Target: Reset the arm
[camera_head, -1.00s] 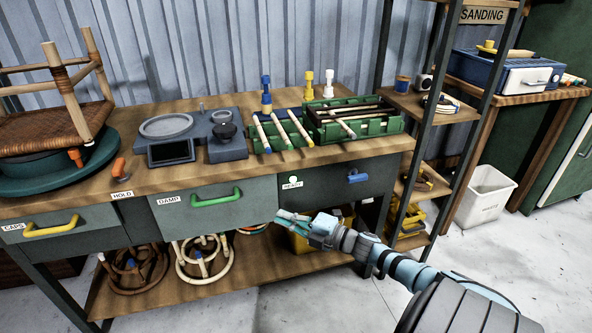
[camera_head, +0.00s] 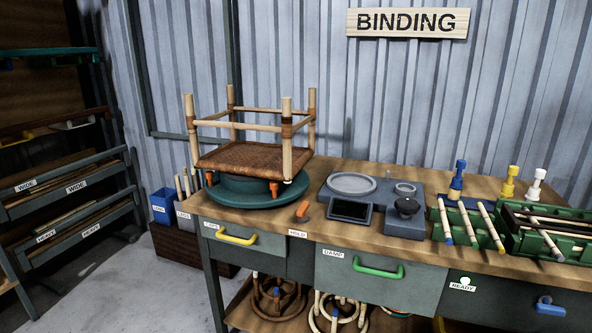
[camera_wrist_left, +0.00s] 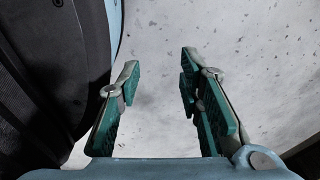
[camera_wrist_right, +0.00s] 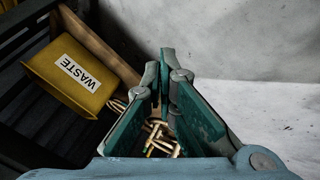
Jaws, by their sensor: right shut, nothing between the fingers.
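My left gripper (camera_wrist_left: 160,85) shows in the left wrist view. Its green-padded fingers stand wide apart with only grey speckled floor between and beyond them. My right gripper (camera_wrist_right: 166,62) shows in the right wrist view with its fingertips together and nothing held. Below it, partly seen between the finger pads, lie several pale rattan pieces (camera_wrist_right: 158,138). Neither gripper nor arm shows in the head view.
A yellow WASTE bin (camera_wrist_right: 70,75) is left of my right gripper. In the head view, the workbench (camera_head: 330,225) carries an upturned stool (camera_head: 255,158) on a green turntable (camera_head: 240,192), a grey damping unit (camera_head: 375,205) and green racks (camera_head: 550,240). Open floor (camera_head: 130,290) lies left.

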